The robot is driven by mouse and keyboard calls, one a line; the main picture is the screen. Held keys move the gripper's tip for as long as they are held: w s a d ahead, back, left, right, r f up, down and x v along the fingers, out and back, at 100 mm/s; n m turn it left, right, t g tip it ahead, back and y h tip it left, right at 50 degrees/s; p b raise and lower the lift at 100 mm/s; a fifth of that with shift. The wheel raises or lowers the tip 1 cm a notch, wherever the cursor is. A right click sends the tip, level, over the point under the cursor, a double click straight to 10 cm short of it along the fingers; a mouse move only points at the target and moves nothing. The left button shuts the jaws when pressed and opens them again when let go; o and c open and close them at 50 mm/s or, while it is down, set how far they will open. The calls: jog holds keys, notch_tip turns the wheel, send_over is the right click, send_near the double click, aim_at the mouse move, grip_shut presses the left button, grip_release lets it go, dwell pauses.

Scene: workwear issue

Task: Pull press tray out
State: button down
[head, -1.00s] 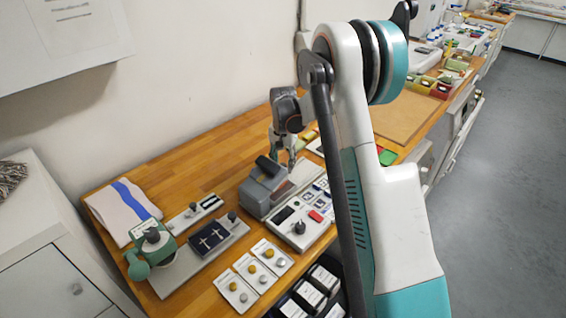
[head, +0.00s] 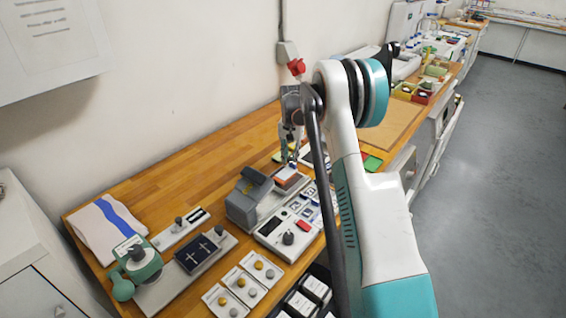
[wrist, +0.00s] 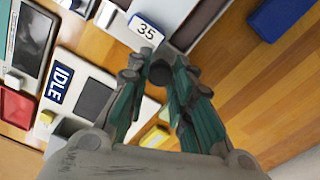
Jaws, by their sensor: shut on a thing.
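The grey heat press (head: 245,203) stands on the wooden bench with its hinged head raised. Its press tray (head: 288,183), a flat slab with a dark top, lies just right of the press head in the head view. My gripper (head: 291,160) is at the tray's far end. In the wrist view my gripper (wrist: 157,88) is shut around a dark round knob (wrist: 160,73) at the tray end. The tray's dark surface (wrist: 203,22) shows only partly there. My fingers hide part of the grip.
The control panel (head: 285,238) with knob and red button is in front of the press. A blue block (wrist: 282,16) is at upper right. Bare wood (wrist: 245,90) is clear right of the gripper.

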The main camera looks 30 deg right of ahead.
jog(key=c, duration=1.4)
grip_release()
jog(key=shift+o, duration=0.2)
notch_tip(320, 180, up, 12)
